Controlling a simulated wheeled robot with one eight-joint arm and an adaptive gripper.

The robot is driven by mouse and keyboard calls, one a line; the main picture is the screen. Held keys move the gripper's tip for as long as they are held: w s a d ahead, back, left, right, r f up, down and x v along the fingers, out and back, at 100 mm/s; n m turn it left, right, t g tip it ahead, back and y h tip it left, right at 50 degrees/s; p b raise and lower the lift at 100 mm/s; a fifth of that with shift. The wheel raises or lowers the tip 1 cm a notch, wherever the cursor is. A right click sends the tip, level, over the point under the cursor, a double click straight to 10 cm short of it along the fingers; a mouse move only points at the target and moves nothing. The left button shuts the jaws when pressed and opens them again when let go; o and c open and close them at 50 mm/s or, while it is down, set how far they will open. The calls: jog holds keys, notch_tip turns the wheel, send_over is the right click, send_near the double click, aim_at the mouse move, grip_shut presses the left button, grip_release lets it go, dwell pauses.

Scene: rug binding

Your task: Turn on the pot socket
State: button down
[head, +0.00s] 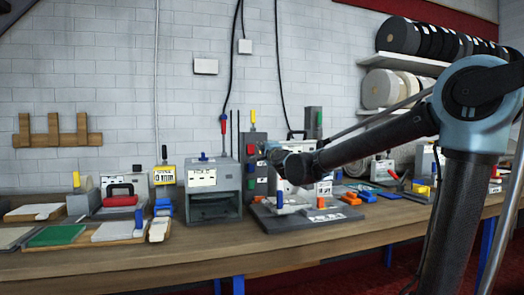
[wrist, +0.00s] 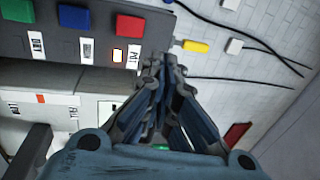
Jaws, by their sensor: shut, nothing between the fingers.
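A dark grey upright panel (wrist: 100,32) fills the upper left of the wrist view. It bears a green block (wrist: 18,9), a blue block (wrist: 73,17) and a red block (wrist: 130,24), with small white labels and pale inserts below them. I cannot read clearly which part is the pot socket. In the head view the panel (head: 254,140) stands left of my arm's end.
A grey box machine (head: 212,180) stands left of the panel on the wooden bench (head: 300,247). Orange and blue tools (head: 352,199) lie to the right. Black cables (head: 232,70) hang on the white wall behind. Trays and a red-handled tool (head: 120,200) crowd the left.

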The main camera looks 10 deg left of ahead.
jog(key=shift+s+d+r, duration=0.15)
jog(key=shift+s+d, duration=0.1)
jog(key=shift+s, duration=0.2)
jog(key=shift+s+d+r, duration=0.1)
jog(key=shift+s+d, duration=0.15)
jog(key=shift+s, duration=0.2)
jog(key=s+d+f+n+g+h, duration=0.2)
jog(key=s+d+f+n+g, duration=0.3)
jog(key=d+f, duration=0.7)
jog(key=s+d+f+n+g+h, duration=0.25)
jog(key=s+d+f+n, duration=0.35)
jog(key=d+f, duration=0.6)
jog(key=s+d+f+n+g+h, duration=0.1)
jog(key=s+d+f+g+h, duration=0.5)
jog(key=s+d+f, duration=1.2)
jog(key=s+d+g, duration=0.1)
jog(key=s+d, duration=0.1)
jog(key=s, duration=0.2)
jog(key=shift+f+g, duration=0.35)
jog(key=shift+f, duration=0.05)
jog(key=shift+w, duration=0.1)
